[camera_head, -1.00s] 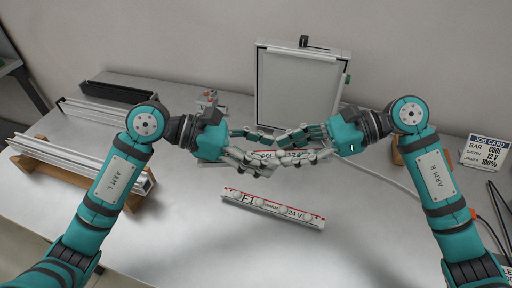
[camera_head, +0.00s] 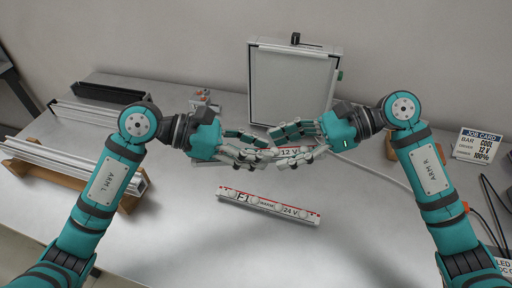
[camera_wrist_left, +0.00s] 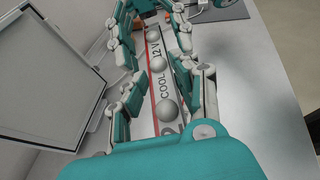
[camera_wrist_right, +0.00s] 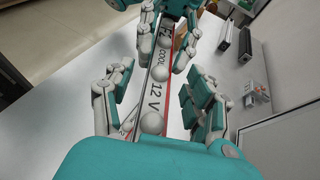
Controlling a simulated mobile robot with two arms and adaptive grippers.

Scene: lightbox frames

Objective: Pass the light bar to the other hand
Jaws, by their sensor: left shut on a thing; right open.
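The light bar (camera_head: 290,153), a white strip with a red edge, round lamps and the print COOL 12 V, is held above the table between my two hands. My left gripper (camera_head: 264,151) is shut on its left part; the bar also runs between its fingers in the left wrist view (camera_wrist_left: 160,90). My right gripper (camera_head: 282,148) is open, its fingers on both sides of the bar's 12 V end, seen in the right wrist view (camera_wrist_right: 152,98). Fingers of both hands overlap in the head view and hide much of the bar. Contact with the right fingers cannot be told.
Another bar (camera_head: 268,206), marked F1, WARM and 24 V, lies on the table (camera_head: 200,240) below the hands. A framed panel (camera_head: 291,85) stands behind. Rails on wooden supports (camera_head: 130,200) lie left. A job card (camera_head: 480,146) reading COOL, 12 V, 100% and cables are right.

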